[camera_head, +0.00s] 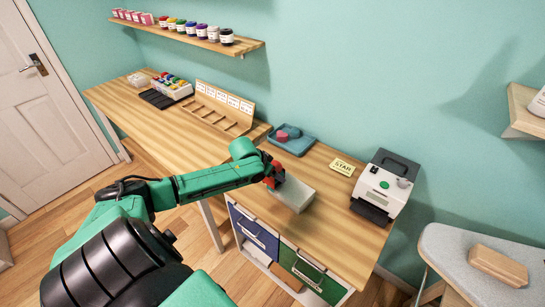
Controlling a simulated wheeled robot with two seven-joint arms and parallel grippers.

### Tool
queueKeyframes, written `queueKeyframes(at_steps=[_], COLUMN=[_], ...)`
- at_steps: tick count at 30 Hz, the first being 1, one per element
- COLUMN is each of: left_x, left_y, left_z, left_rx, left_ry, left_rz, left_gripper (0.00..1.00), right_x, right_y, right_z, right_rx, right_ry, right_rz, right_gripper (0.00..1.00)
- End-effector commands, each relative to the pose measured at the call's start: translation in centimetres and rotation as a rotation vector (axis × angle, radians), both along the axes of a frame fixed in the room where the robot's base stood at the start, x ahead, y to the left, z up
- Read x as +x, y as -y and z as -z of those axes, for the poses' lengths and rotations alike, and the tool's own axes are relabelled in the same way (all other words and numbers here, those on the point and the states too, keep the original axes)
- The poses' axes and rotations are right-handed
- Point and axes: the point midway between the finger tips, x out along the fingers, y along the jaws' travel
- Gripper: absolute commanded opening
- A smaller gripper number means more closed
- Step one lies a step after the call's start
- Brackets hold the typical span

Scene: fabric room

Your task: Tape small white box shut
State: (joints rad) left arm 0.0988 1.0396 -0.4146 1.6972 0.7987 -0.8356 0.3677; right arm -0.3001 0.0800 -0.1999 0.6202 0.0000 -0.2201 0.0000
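A small white box (294,194) sits on the front part of the wooden desk, near its edge above the drawers. My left gripper (275,178), with red and black parts, is at the box's left rear end. I cannot tell whether it touches the box or whether its fingers are open or shut. The gripper and wrist hide part of that end. A white machine (384,184) with a green button and black front stands on the desk to the right; it may be a tape dispenser. My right gripper is not in view.
A blue tray (291,145) with a reddish round thing lies behind the box. A yellow card (342,167) lies by the machine. A wooden rack (220,113) stands on the left table. An ironing board (455,258) with a wooden block (497,266) is at right.

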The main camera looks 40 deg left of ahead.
Motion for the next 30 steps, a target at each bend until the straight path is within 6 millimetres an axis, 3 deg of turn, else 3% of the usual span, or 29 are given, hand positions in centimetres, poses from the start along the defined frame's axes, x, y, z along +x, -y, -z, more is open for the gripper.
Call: queueKeyframes(at_steps=[30], left_x=[-0.05], left_y=[0.02], left_z=[0.07], left_rx=[0.0], left_ry=[-0.002], left_rz=[0.0], left_gripper=[0.17], right_x=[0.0], right_y=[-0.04], right_z=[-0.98], right_rx=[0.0], right_ry=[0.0], right_rz=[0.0], right_gripper=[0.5])
